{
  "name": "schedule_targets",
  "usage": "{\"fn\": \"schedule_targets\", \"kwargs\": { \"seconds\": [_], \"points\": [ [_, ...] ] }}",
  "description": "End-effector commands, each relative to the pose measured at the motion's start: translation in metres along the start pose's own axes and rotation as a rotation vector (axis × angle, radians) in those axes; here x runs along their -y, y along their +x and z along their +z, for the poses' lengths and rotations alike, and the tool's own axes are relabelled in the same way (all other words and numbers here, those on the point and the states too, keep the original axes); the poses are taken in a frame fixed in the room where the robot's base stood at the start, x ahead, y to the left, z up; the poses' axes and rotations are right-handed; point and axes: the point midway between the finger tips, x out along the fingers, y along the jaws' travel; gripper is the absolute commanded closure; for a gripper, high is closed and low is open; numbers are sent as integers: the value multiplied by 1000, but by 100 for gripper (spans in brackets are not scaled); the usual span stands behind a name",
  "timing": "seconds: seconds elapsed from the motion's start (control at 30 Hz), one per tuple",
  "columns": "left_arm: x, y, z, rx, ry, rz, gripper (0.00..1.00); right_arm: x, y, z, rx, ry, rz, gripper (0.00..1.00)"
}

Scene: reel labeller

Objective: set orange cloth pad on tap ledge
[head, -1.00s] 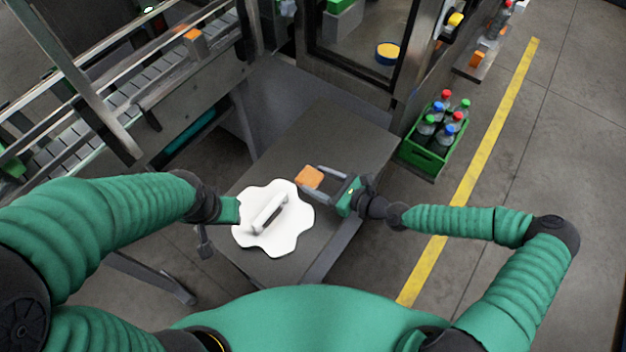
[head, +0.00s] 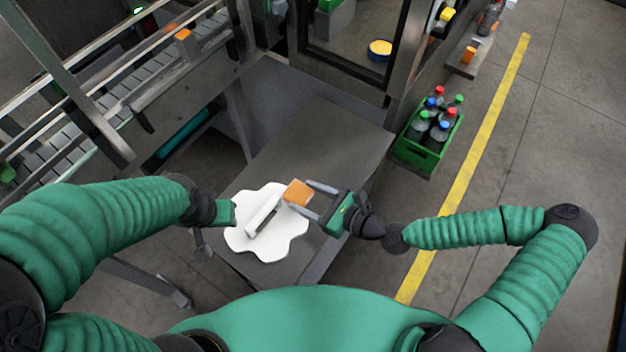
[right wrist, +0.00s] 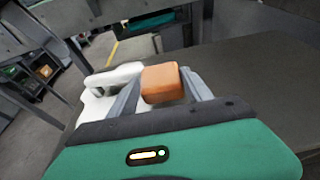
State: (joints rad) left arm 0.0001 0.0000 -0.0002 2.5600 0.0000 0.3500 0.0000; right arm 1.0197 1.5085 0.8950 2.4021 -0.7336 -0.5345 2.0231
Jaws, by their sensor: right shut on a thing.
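The orange cloth pad (head: 298,192) is a small block shape between the fingertips of my right gripper (head: 308,196). The right gripper is shut on it, over the grey table near the right edge of a white lobed piece. The pad also shows between the fingers in the right wrist view (right wrist: 162,84). My left gripper (head: 228,212) is at the left edge of the white piece; its fingers cannot be made out. A narrow ledge (head: 462,68) on the machine at the upper right, possibly the tap ledge, carries an orange item and a bottle.
The white lobed piece (head: 288,240) with a raised bar lies on the grey table (head: 335,140). The table's far part is bare. A green crate (head: 412,157) of bottles stands on the floor at right. A conveyor (head: 130,92) runs at upper left.

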Motion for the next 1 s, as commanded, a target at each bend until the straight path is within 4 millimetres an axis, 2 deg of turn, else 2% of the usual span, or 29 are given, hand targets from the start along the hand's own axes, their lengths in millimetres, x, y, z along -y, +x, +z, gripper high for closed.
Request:
{"fn": "schedule_targets", "kwargs": {
  "seconds": [0.03, 0.23, 0.3, 0.33, 0.43, 0.57, 0.67, 0.77, 0.87, 1.0],
  "points": [
    [0, 2, 1, 0, 0, 0, 64, -14, -4, -2, -1, 3, 7, 87],
    [0, -4, -1, 0, 0, 0, 64, -58, -22, 1, -1, 6, 6, 87],
    [0, -22, -5, 0, 1, 0, 64, -66, -28, 7, -1, 6, 3, 87],
    [0, -25, -6, 0, 0, 0, 64, -69, -29, 6, -1, 6, 2, 87],
    [0, -30, -7, -1, 1, 0, 64, -77, -30, 3, -1, 2, 2, 87],
    [0, -29, -7, 0, 0, 0, 64, -77, -31, 0, -1, 2, -4, 87],
    [0, -28, -7, 0, 0, 0, 64, -60, -36, -1, 1, 11, -36, 87],
    [0, -28, -7, 0, 0, 0, 64, -27, -50, -2, 4, 32, -101, 87],
    [0, -28, -6, 0, 0, 0, 64, 17, -74, -4, 7, 60, -192, 87],
    [0, -28, -7, 0, 1, 0, 64, 71, -120, -10, 7, 97, -316, 87]
  ]
}}
